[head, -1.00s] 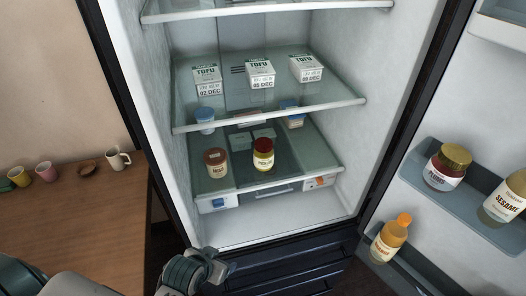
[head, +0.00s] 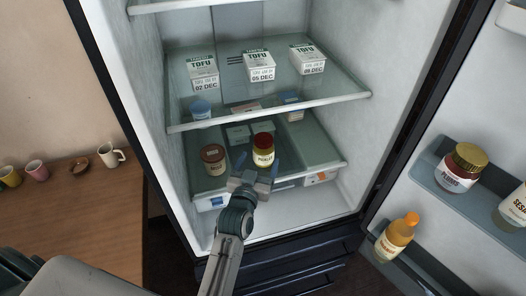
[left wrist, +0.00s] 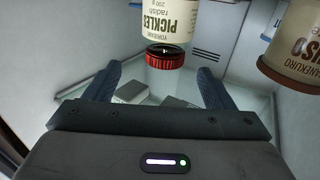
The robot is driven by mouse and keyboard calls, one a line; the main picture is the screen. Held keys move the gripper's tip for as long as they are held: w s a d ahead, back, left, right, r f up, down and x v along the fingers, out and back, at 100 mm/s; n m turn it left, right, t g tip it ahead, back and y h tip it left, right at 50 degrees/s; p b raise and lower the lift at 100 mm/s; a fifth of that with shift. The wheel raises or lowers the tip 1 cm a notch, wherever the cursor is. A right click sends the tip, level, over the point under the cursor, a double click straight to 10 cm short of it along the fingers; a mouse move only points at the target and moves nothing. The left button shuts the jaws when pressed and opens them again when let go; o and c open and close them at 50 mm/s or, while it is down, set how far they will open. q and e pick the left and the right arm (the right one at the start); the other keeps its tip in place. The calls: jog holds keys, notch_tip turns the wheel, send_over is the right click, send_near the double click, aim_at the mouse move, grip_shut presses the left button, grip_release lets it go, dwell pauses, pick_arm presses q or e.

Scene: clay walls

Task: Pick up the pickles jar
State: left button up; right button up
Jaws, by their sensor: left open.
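The pickles jar (head: 263,157), pale with a dark red lid, stands on the fridge's lower glass shelf in the head view. In the left wrist view the pickles jar (left wrist: 167,22) appears upside down, with its red lid lowest in the picture. My left gripper (head: 257,166) is open and empty just in front of the jar. In the left wrist view the left gripper's fingers (left wrist: 158,78) lie spread to either side of the lid's line, with the jar just beyond their tips; I see no contact. My right gripper is not in view.
A brown-lidded miso jar (head: 213,160) stands close left of the pickles jar. Tofu packs (head: 258,66) sit on the glass shelf (head: 270,115) above. The open door at right holds a gold-lidded jar (head: 461,168) and an orange-capped bottle (head: 396,237). A wooden counter (head: 85,220) is at left.

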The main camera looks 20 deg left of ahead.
aim_at(261, 148)
pick_arm(q)
jog(key=w, duration=0.1)
jog(key=w+b, duration=0.1)
jog(key=w, duration=0.1)
jog(key=shift+w+a+f, duration=0.1)
jog(key=shift+f, duration=0.15)
jog(key=shift+w+a+b, duration=0.15)
jog(key=shift+w+b, duration=0.35)
jog(key=shift+b, duration=0.15)
jog(key=w, duration=0.1)
jog(key=w+b, duration=0.2)
jog(key=shift+w+a+r, duration=0.1)
jog(key=shift+w+a, duration=0.05)
jog(key=shift+a, duration=0.15)
jog(key=shift+w, duration=0.5)
jog(key=shift+s+r, duration=0.1)
jog(key=shift+r, duration=0.1)
jog(key=c, duration=1.3)
jog(key=shift+c, duration=0.2)
